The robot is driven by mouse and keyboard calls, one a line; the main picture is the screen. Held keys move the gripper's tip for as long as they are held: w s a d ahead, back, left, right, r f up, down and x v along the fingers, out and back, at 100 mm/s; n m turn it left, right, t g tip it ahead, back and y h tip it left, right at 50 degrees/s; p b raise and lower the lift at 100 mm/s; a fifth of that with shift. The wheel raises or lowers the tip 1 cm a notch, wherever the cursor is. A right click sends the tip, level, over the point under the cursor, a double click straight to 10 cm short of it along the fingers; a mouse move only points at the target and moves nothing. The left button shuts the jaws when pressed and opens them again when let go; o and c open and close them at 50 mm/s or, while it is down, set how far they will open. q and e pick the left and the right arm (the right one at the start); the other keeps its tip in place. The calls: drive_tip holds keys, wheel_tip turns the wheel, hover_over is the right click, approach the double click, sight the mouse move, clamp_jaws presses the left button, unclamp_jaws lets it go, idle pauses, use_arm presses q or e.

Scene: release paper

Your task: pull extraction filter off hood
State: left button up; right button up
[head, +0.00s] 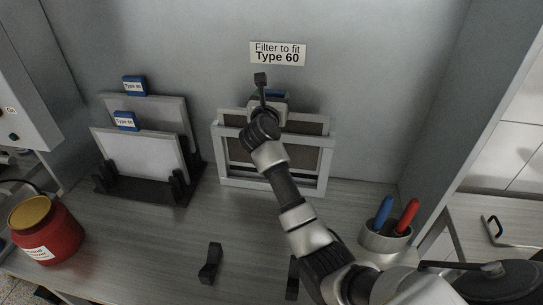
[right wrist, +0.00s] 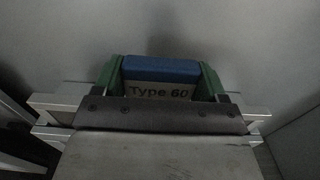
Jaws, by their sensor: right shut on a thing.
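A light metal frame (head: 226,183) stands upright against the back wall, with a brown-faced filter (head: 310,123) in it that rises above the frame's top bar. A blue tab (head: 275,93) is at the filter's top. My right gripper (head: 268,98) is over the top of the filter, and its arm covers part of the filter and frame. In the right wrist view, its green-padded fingers close on both sides of the blue tab (right wrist: 160,68), which reads "Type 60". My left gripper is not in view.
Two pale filters with blue tabs, the front one (head: 140,155) and rear one (head: 152,107), stand in a black rack (head: 140,190) at left. A red jar (head: 48,235) is front left. A cup (head: 385,238) holds blue and red pens. Black brackets (head: 210,264) stand on the front bench.

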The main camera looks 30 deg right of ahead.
drive_tip(key=shift+r, duration=0.1)
drive_tip(key=shift+r+p, duration=3.15)
drive_tip(key=shift+r, duration=0.35)
drive_tip(key=shift+r+p, duration=2.3)
drive_tip(key=shift+r, duration=0.2)
drive_tip(key=shift+r+p, duration=0.3)
drive_tip(key=shift+r, duration=0.75)
drive_tip(key=shift+r, duration=1.95)
drive_tip(key=shift+f, duration=0.1)
